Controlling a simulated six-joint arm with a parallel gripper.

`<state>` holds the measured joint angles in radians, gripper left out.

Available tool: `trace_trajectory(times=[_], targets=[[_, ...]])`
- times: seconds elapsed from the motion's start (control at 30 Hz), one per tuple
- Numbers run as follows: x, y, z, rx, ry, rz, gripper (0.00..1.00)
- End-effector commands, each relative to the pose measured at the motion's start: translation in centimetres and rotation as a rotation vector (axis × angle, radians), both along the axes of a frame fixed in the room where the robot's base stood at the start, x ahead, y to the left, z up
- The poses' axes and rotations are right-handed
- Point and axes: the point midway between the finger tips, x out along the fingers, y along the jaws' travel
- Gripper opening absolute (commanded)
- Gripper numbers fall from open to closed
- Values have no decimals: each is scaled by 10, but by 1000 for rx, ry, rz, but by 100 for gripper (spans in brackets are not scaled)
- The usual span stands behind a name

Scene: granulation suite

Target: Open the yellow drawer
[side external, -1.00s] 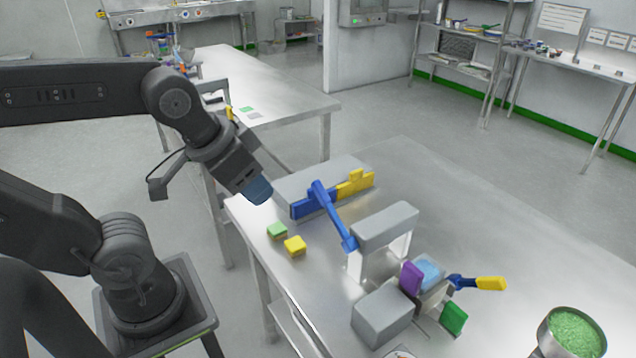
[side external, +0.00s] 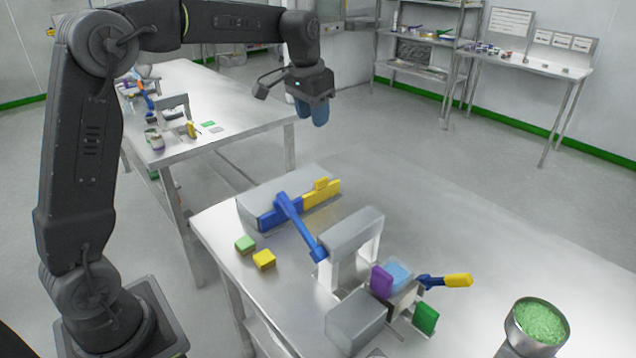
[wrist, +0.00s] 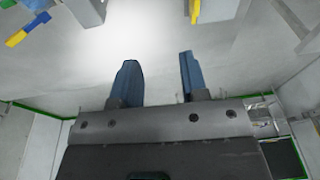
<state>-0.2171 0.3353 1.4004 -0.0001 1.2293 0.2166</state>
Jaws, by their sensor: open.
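The yellow drawer (side external: 325,192) is in the right part of the front of a grey cabinet (side external: 280,188) on the steel table in the side view. Its yellow front looks flush with the blue front (side external: 268,220) beside it, and a small yellow tab stands at its top. My gripper (side external: 311,112) is raised well above and behind the cabinet, pointing down and touching nothing. Its two blue fingers are apart with nothing between them, which the wrist view (wrist: 158,66) also shows. I cannot tell whether the drawer shows in the wrist view.
A blue handle with yellow grip (side external: 458,281) and a bowl of green granules (side external: 540,322) are at right.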

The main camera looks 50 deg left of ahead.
Motion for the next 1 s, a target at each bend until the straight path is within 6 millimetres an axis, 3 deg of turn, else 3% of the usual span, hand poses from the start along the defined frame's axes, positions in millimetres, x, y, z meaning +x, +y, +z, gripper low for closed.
trace_trajectory(times=[0.1, 0.33, 0.5, 0.77, 1.0], targets=[[39, 29, -33, -9, 57, 4, 40], [84, 76, -97, -27, 139, 3, 40], [96, 93, -124, -36, 168, 1, 40], [97, 96, -146, -39, 176, -1, 40], [96, 96, -194, -39, 177, 0, 40]])
